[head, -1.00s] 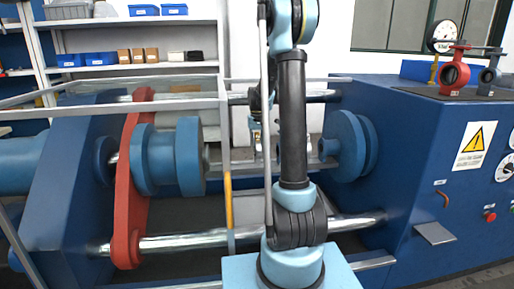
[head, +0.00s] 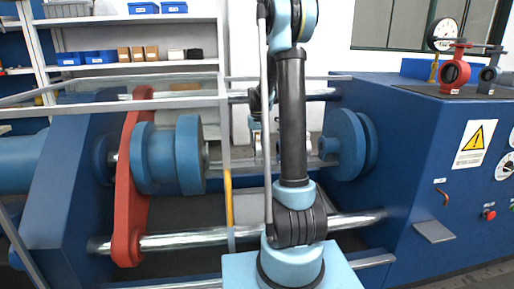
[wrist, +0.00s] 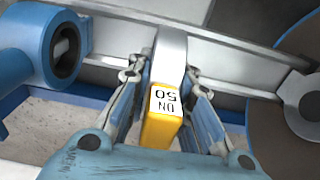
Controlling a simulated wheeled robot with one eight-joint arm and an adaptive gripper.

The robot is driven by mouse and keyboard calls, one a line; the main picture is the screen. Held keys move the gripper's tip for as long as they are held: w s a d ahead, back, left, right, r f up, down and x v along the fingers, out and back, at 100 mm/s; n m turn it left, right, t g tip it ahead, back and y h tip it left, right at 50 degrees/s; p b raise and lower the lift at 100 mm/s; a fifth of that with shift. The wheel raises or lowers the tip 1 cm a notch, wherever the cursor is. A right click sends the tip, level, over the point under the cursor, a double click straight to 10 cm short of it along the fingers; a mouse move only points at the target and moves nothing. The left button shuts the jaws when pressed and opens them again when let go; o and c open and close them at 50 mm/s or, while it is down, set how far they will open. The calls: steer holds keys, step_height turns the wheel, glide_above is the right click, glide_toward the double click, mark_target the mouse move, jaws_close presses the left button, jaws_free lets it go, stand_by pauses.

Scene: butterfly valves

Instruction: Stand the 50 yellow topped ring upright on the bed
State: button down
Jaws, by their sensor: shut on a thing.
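The yellow topped ring shows in the wrist view as a yellow block (wrist: 163,128) with a white "DN 50" label and a grey metal body (wrist: 168,60) seen edge-on beyond it. My gripper (wrist: 164,80) has its two blue-grey fingers on either side of this piece and is shut on it. In the head view my gripper (head: 265,143) is mostly hidden behind my arm, between the two blue round flanges. The bed shows as grey metal rails (wrist: 236,66) behind and beside the ring. I cannot tell whether the ring touches it.
A blue flange (head: 190,155) on the left and another (head: 345,145) on the right flank the gap. A red lever arm (head: 130,185) stands at the left. Two valves, red (head: 455,73) and blue-grey (head: 489,77), stand on the blue cabinet (head: 400,150). A grey upright post (head: 224,110) stands left of my arm.

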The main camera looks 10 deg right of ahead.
steer(key=shift+f, duration=0.5)
stand_by(1.9)
steer(key=c, duration=1.9)
jaws_free()
steer(key=shift+o, duration=0.5)
steer(key=o, duration=0.6)
step_height(320, 180, up, 12)
steer(key=shift+f, duration=0.1)
